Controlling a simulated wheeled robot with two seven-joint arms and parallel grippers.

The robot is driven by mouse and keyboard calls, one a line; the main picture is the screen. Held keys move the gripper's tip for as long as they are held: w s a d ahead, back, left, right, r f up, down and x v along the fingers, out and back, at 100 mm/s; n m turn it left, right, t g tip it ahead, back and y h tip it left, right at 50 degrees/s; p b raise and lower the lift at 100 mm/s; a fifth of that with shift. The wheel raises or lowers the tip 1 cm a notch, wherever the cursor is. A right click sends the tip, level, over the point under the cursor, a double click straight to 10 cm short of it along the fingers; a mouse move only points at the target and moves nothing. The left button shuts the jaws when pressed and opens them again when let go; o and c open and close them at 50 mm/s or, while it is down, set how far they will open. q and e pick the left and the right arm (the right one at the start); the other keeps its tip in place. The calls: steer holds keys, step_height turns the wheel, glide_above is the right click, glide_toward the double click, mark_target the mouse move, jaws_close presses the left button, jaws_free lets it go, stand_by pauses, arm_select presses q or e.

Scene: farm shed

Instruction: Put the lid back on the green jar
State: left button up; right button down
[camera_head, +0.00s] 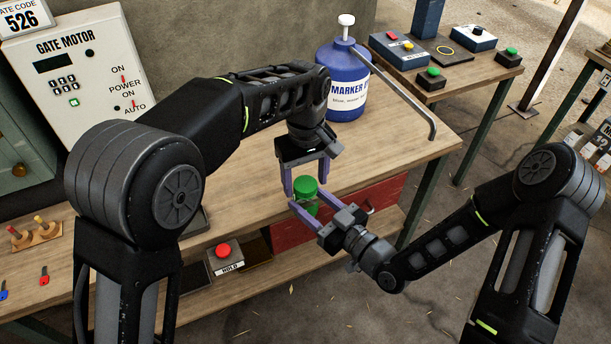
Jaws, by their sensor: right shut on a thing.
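The green lid (305,186) is a round green cap near the front edge of the bench. The fingers of my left gripper (306,182) point down on either side of it. They stand apart, and I cannot tell whether they touch it. The green jar (311,208) shows just below the lid, between the fingers of my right gripper (306,200), which is shut on it from the lower right. The jar is mostly hidden by the fingers and the lid. I cannot tell whether the lid is seated on the jar.
A blue marker bottle (343,92) with a pump spout stands behind on the wooden bench (395,140). A red drawer (383,193) is under the bench's right end. A red HOLD button box (225,257) sits at lower left. The gate motor panel (75,75) stands at the back left.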

arm_select(q)
jaws_close()
steer(key=m, duration=1.1)
steer(key=shift+m, duration=0.3)
steer(key=shift+o, duration=0.6)
jaws_free()
steer(key=shift+r, duration=2.25)
steer(key=shift+c, duration=0.5)
